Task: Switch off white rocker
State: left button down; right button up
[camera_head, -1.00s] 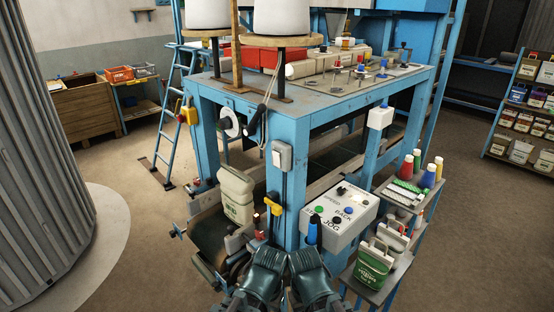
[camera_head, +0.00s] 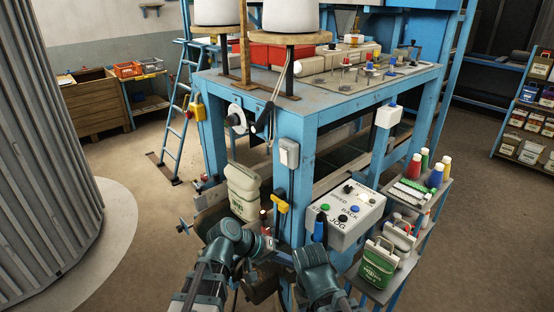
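A pale grey-white switch box (camera_head: 289,153) is mounted on the front blue post of the machine. A lighter rocker plate seems to show on its face, but it is too small to tell which way it is tipped. My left gripper (camera_head: 267,243) is low in front of the machine, below the switch box and apart from it. My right gripper (camera_head: 284,258) is beside it, low by the foot of the post, also apart from the box. Both are small and partly hidden by my arms, so their fingers cannot be made out.
A control panel (camera_head: 345,214) with coloured buttons juts out right of the post. A yellow-handled part (camera_head: 280,202) sits on the post below the switch box. A pale sack (camera_head: 243,190) stands left of it. A side shelf (camera_head: 379,288) holds a green sack.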

aim_at(284, 154)
pick_arm(q)
jog(key=w+a+r+n+t+h, duration=0.2)
jog(key=w+a+r+n+t, duration=0.2)
jog(key=r, duration=0.5)
jog(key=w+a+r+n+t+h, duration=0.2)
jog(key=w+a+r+n+t, duration=0.2)
jog(key=w+a+r+t, duration=0.3)
jog(key=w+a+r, duration=0.1)
jog(key=a, duration=0.3)
jog(key=shift+w+r+n, duration=0.15)
jog(key=shift+r+n, duration=0.15)
jog(key=shift+r, duration=0.1)
jog(key=p+x, duration=0.2)
jog(key=x, duration=1.2)
jog(key=shift+r, duration=0.1)
